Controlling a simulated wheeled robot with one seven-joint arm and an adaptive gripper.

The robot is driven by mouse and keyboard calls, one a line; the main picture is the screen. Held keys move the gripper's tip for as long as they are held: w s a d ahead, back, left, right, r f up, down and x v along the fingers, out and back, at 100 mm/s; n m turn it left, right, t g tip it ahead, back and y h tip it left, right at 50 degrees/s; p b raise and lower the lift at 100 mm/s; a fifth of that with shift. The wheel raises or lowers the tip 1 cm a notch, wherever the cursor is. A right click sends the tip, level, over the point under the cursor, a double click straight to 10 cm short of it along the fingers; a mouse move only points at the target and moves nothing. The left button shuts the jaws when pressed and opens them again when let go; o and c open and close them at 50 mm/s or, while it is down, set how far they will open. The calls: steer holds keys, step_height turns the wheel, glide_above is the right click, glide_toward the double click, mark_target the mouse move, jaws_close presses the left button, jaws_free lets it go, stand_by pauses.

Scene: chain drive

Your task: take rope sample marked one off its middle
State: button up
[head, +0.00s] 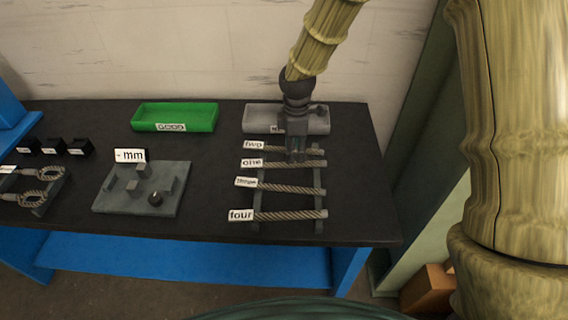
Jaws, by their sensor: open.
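The rope sample marked one (281,164) lies across a dark rack, second from the back, with its "one" label (252,163) at its left end. My gripper (297,157) is open and points down at this rope, a little right of its middle. The fingertips hide part of the rope, and I cannot tell whether they straddle it or touch it. The rope marked two (315,151) lies just behind, partly hidden by my gripper. The rope marked three (290,188) and the rope marked four (290,215) lie in front.
A green tray labelled GOOD (175,117) stands at the back of the black table (210,215). A grey tray (262,118) stands behind my gripper, its label mostly hidden. A grey gauge plate marked mm (142,188) lies left of the rack. Small black blocks (54,147) and looped rope pieces (36,185) lie far left.

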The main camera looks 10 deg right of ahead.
mark_target(284, 165)
steer(key=shift+d+f+p, duration=0.2)
steer(key=shift+f+p, duration=0.3)
steer(key=shift+f, duration=0.15)
steer(key=shift+d+f+p, duration=0.2)
steer(key=shift+f+p, duration=0.55)
steer(key=shift+f, duration=1.25)
steer(key=shift+c, duration=0.4)
jaws_close()
